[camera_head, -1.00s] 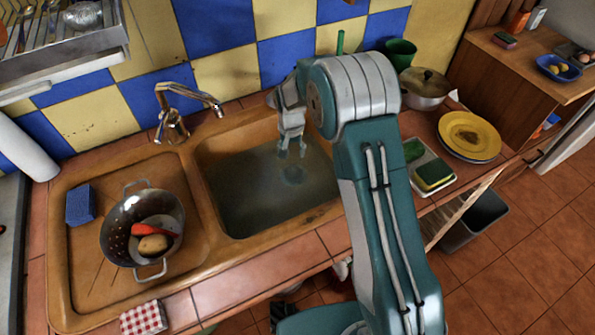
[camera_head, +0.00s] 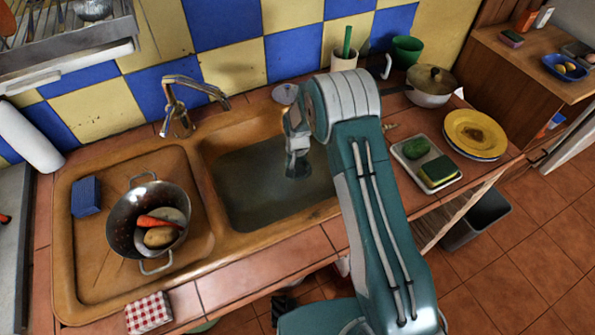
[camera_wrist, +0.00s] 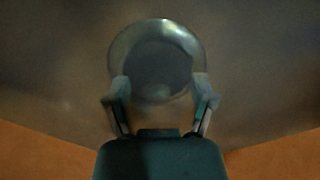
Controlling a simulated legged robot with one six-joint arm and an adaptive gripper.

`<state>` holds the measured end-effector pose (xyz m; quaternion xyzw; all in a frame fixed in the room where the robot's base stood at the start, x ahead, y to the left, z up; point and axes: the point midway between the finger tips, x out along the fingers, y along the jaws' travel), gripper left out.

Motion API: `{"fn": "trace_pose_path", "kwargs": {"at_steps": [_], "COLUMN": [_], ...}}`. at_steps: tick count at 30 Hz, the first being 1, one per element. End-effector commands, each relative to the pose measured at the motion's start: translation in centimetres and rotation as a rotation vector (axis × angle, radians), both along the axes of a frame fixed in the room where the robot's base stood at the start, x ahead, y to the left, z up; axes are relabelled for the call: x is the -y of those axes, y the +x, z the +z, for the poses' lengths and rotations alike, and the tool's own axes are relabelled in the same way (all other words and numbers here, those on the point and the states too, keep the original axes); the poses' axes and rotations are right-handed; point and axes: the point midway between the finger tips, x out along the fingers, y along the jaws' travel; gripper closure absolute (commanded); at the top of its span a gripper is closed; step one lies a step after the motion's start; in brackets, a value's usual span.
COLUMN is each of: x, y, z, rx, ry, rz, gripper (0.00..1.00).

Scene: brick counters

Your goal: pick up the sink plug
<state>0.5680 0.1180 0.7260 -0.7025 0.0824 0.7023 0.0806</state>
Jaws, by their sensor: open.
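The sink plug (camera_wrist: 154,62) shows in the wrist view as a round, dark grey disc with a paler rim. It lies straight ahead of my gripper (camera_wrist: 161,97). The two fingers are apart, one on each side of the disc's near part; I cannot tell whether they touch it. In the head view my gripper (camera_head: 298,168) points down into the murky sink basin (camera_head: 240,217). There the gripper hides most or all of the plug.
The tap (camera_head: 180,105) stands behind the basin. A colander (camera_head: 125,230) with vegetables and a blue sponge (camera_head: 86,196) sit on the drainer to the left.

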Motion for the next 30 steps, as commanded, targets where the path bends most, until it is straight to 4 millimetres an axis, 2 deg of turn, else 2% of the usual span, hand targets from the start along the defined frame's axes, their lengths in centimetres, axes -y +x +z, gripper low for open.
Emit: {"fn": "trace_pose_path", "kwargs": {"at_steps": [1,2,3,6,20,23,27,30], "x": [0.0,0.1,0.1,0.1,0.0,0.0,0.0,-0.2], "y": [0.0,0.0,0.0,0.0,0.0,0.0,0.1,-1.4], "z": [0.0,0.0,0.0,0.0,0.3,1.1,3.3,4.9], "rx": [0.0,0.0,-0.001,-0.001,-0.002,-0.001,0.002,0.0], "ry": [0.0,0.001,0.001,0.001,-0.001,0.0,0.001,0.0], "rz": [0.0,0.0,0.0,0.0,0.0,0.0,0.0,0.001], "gripper": [0.3,0.43,0.61,1.0,1.0,1.0,1.0,1.0]}}
